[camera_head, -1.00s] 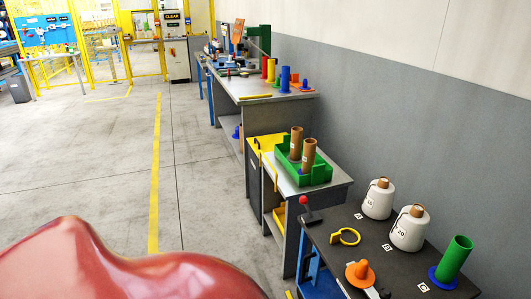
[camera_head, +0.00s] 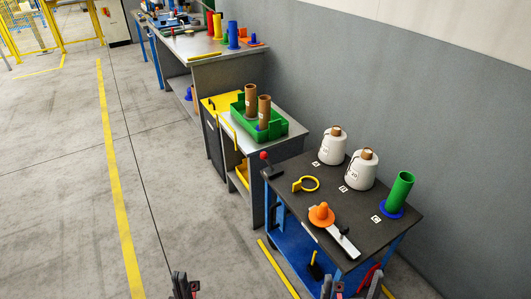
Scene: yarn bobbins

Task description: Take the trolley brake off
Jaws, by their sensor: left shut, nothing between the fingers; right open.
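The trolley (camera_head: 310,205) has a dark top on a blue frame and stands at the right. A lever with a red knob (camera_head: 264,156) stands up at the top's left back corner; it may be the brake. My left gripper (camera_head: 184,284) is shut and empty at the bottom edge, over the floor to the left of the trolley and apart from it. My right gripper (camera_head: 350,287) is open at the bottom edge, in front of the trolley's near end; only its tips show.
A grey table with a green crate (camera_head: 273,129) stands behind. The floor at left is clear.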

